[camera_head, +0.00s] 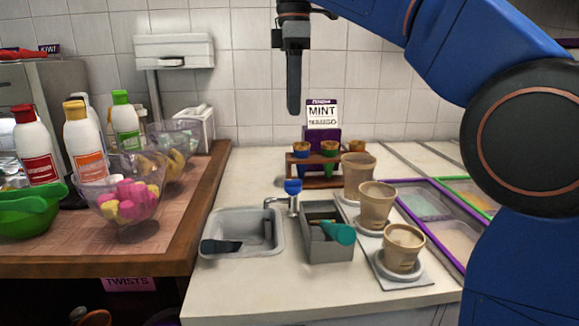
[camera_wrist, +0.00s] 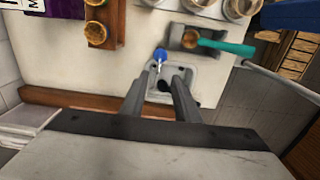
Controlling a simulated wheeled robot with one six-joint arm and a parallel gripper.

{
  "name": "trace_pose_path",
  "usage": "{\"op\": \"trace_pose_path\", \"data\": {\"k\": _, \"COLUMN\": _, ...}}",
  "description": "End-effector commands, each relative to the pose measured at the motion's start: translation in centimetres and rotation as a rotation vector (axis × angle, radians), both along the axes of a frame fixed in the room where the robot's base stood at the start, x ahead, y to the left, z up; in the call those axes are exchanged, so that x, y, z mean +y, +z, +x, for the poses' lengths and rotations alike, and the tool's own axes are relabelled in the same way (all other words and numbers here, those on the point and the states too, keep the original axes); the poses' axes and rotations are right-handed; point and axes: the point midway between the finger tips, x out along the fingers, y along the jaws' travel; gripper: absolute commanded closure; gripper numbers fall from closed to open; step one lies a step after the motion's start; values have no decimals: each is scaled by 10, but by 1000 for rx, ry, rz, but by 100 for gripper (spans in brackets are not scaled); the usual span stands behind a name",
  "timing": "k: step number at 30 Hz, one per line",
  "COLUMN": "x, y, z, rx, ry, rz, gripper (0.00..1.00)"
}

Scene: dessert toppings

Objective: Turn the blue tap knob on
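The blue tap knob (camera_head: 293,187) sits on top of a small metal tap (camera_head: 278,202) at the back right of the grey sink (camera_head: 208,222). The blue knob (camera_wrist: 160,54) shows just beyond the fingertips, and part of the sink (camera_wrist: 208,72) shows behind the right finger.
A grey bin (camera_head: 329,247) with a teal-handled scoop (camera_head: 338,233) stands right of the sink. Several cups, including the front one (camera_head: 404,247), stand farther right. A wooden cone rack (camera_head: 318,182) is behind the tap. Bowls and bottles fill the left counter.

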Motion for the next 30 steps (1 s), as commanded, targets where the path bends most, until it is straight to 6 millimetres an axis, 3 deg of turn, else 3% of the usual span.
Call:
{"op": "trace_pose_path", "data": {"k": 8, "x": -1, "y": -30, "z": -1, "rx": 2, "ry": 0, "rz": -1, "gripper": 71}}
{"op": "trace_pose_path", "data": {"k": 30, "x": 0, "y": -155, "z": -1, "rx": 1, "ry": -2, "rz": 0, "gripper": 71}}
